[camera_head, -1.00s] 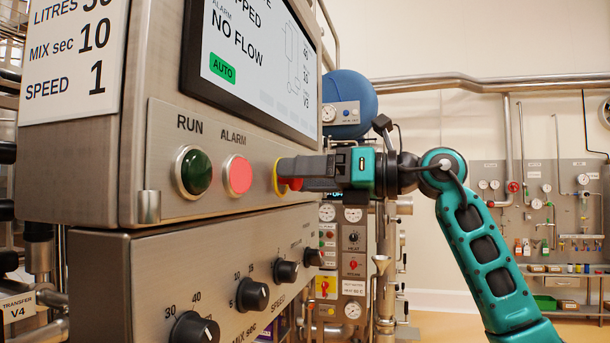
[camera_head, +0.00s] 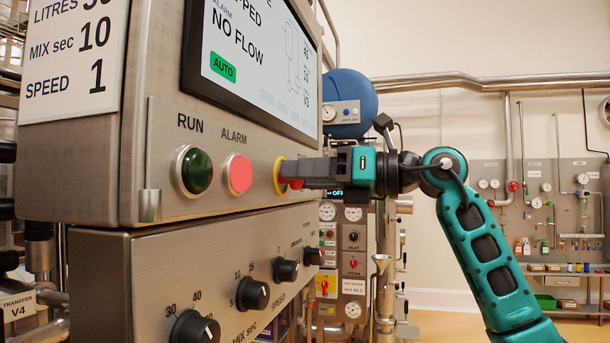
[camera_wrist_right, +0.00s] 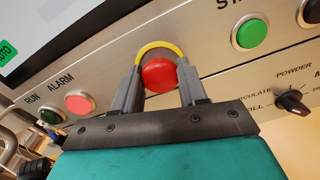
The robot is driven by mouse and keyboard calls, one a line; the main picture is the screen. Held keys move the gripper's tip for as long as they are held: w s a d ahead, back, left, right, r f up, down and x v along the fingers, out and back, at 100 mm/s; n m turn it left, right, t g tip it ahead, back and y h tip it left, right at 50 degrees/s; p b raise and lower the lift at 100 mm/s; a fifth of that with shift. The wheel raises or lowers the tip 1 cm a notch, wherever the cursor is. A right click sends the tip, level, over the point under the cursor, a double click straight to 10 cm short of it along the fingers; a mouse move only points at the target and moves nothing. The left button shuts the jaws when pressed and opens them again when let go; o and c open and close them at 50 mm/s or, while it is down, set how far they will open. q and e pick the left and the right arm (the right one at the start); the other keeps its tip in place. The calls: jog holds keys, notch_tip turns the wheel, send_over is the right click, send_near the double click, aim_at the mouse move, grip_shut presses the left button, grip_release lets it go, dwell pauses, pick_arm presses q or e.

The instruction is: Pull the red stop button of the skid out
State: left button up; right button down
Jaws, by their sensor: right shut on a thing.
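The red stop button (camera_wrist_right: 160,75) sits on the panel in front of a yellow ring (camera_wrist_right: 158,48). In the head view only a bit of the button (camera_head: 291,184) shows below the fingers, with the yellow ring (camera_head: 278,176) at the panel face. My right gripper (camera_head: 300,168) comes in from the right, level with the button. In the right wrist view its two fingers (camera_wrist_right: 158,85) stand on either side of the button and are shut on it. My left gripper is not in view.
A dark green RUN button (camera_head: 194,171) and a lit pink ALARM button (camera_head: 237,175) sit left of the stop button. A green button (camera_wrist_right: 249,33) is on its other side. A lower box with black knobs (camera_head: 252,294) juts below. The screen (camera_head: 262,62) reads NO FLOW.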

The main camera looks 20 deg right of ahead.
jog(key=shift+s+d, duration=0.4)
jog(key=shift+d, duration=0.2)
jog(key=c, duration=1)
grip_release()
jog(key=shift+o, duration=1.3)
jog(key=shift+s+d, duration=0.15)
jog(key=shift+d, duration=0.05)
jog(key=shift+o, duration=0.8)
jog(key=shift+a, duration=0.1)
jog(key=b+v, duration=0.2)
jog(key=v, duration=1)
jog(key=shift+s+d, duration=0.2)
jog(key=shift+d, duration=0.15)
